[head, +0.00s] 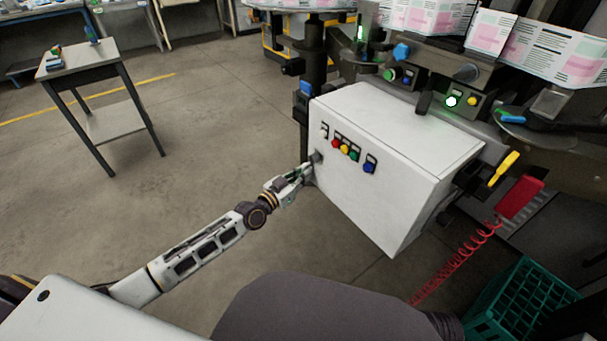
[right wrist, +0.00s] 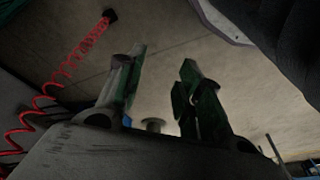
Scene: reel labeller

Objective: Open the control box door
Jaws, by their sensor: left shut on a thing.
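The white control box (head: 385,130) stands right of centre in the head view. Its front door (head: 350,190) carries a row of coloured buttons and looks flush with the box, with no gap visible. A small dark handle (head: 317,157) sits at the door's left edge. My left gripper (head: 304,172) is at this handle and shut on it; the fingertips partly hide it. My right gripper (right wrist: 163,62) shows in the right wrist view with its fingers apart and nothing between them. I cannot make it out in the head view.
A labelling machine with printed label web (head: 555,50) stands behind the box. A small side table (head: 80,62) stands far left. The floor left of the box is clear.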

